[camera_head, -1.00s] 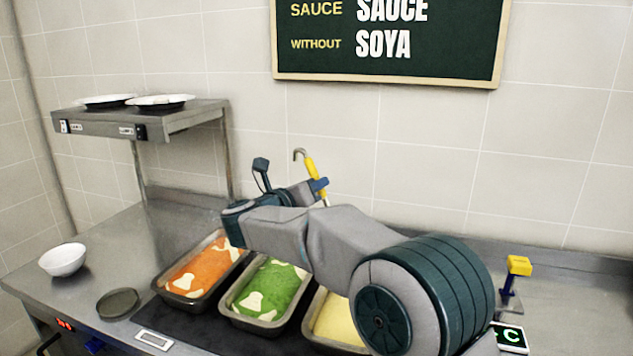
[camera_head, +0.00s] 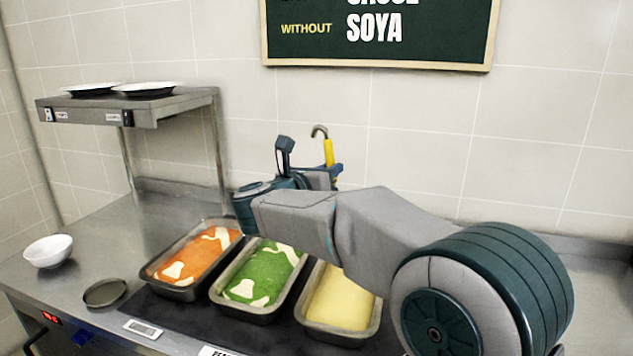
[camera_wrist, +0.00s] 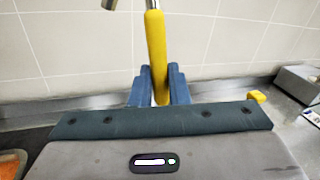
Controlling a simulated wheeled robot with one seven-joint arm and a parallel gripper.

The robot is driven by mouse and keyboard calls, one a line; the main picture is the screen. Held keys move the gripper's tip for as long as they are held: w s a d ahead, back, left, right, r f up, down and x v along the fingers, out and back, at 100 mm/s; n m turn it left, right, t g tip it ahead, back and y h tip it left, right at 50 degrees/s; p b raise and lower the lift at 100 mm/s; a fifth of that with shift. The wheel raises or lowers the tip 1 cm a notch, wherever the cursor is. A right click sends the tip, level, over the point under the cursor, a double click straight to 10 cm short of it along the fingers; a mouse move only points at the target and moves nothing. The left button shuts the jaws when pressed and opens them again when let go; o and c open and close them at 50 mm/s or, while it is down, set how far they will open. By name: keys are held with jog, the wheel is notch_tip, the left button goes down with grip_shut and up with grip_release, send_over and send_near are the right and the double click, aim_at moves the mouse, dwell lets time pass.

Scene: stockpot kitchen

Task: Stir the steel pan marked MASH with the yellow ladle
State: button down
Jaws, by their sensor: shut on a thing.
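My gripper (camera_head: 333,172) is shut on the yellow ladle (camera_head: 328,152), high over the counter behind the pans. The ladle's yellow handle is upright with a steel hook on top; its lower end is hidden. In the wrist view the handle (camera_wrist: 156,50) stands between the two blue fingers (camera_wrist: 160,88). Three steel pans stand in a row: one with orange food (camera_head: 197,262), one with green food (camera_head: 266,277), one with pale yellow food (camera_head: 340,300). No MASH marking is readable. My arm partly covers the pale yellow pan.
A steel shelf (camera_head: 150,106) with two plates stands at the back left. A white bowl (camera_head: 48,251) and a round dark lid (camera_head: 105,293) are on the counter's left. In the wrist view a yellow item (camera_wrist: 257,96) is on the right. A tiled wall is close behind.

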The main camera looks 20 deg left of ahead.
jog(key=s+d+m+b, duration=0.3)
jog(key=d+m+b, duration=0.25)
jog(key=d, duration=0.25)
jog(key=s+d+m+b, duration=0.3)
jog(key=d+m+b, duration=0.2)
jog(key=d+b, duration=0.25)
jog(key=s+d+f+m+b, duration=0.3)
jog(key=d+f+m+b, duration=0.5)
jog(key=b, duration=1.3)
notch_tip(320, 180, down, 2)
jog(key=shift+d+f, duration=0.15)
jog(key=shift+d, duration=0.6)
dwell(1.3)
